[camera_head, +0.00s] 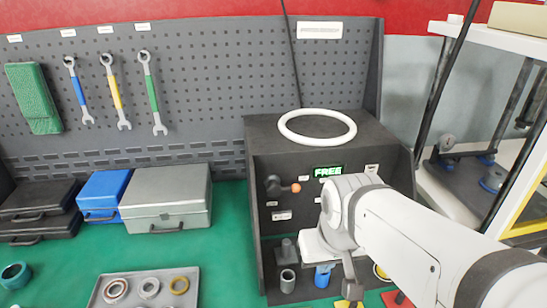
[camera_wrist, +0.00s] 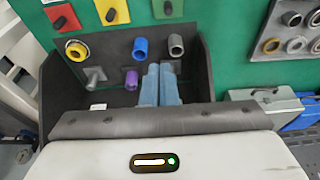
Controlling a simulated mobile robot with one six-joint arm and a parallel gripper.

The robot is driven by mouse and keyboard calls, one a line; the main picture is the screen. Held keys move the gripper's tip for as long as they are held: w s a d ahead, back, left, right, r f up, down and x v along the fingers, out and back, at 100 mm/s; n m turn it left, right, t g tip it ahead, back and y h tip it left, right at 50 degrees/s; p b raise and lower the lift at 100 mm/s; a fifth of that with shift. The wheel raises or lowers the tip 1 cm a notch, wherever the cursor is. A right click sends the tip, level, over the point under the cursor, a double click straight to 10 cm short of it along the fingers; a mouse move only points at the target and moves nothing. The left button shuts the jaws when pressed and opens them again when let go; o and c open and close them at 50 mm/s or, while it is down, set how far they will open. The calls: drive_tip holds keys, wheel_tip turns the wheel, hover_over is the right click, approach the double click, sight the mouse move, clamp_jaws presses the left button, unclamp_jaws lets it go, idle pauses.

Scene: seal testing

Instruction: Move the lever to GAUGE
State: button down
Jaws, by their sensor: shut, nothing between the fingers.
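The test box (camera_head: 262,225) stands on the green bench, with a lit green display reading FREE (camera_head: 328,171). The lever (camera_head: 284,187) on its front panel points to the right and ends in an orange knob (camera_head: 295,187). Small white label plates surround it, too small to read, so I cannot tell which is GAUGE. My gripper (camera_head: 351,290) hangs down in front of the box, right of and below the lever, apart from it. In the wrist view my gripper's blue-grey fingers (camera_wrist: 160,68) are together and empty. The lever is not visible in the wrist view.
A white ring (camera_head: 318,113) lies on top of the box. Below the panel are a grey tube (camera_head: 287,281), a blue tube (camera_head: 323,276) and a yellow ring (camera_wrist: 77,50). Cases (camera_head: 165,200) and a tray (camera_head: 190,298) lie left. A white-framed rack (camera_head: 440,190) stands right.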

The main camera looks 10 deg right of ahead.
drive_tip(key=w+r+t+b, duration=0.1)
drive_tip(key=w+r, duration=0.2)
drive_tip(key=w, duration=0.4)
drive_tip(key=w+r+t+b, duration=0.1)
drive_tip(key=w+r, duration=0.3)
drive_tip(key=w, duration=0.4)
drive_tip(key=w+a+r+t+b, duration=0.1)
drive_tip(key=w+r+b, duration=0.2)
drive_tip(key=w, duration=0.5)
drive_tip(key=shift+r+t, duration=0.4)
drive_tip(key=shift+r, duration=0.05)
drive_tip(key=shift+w+a, duration=0.1)
hover_over(289, 189)
wheel_tip(289, 189, down, 8)
drive_tip(key=f, duration=0.4)
drive_tip(key=shift+s+f, duration=0.15)
drive_tip(key=shift+s, duration=0.05)
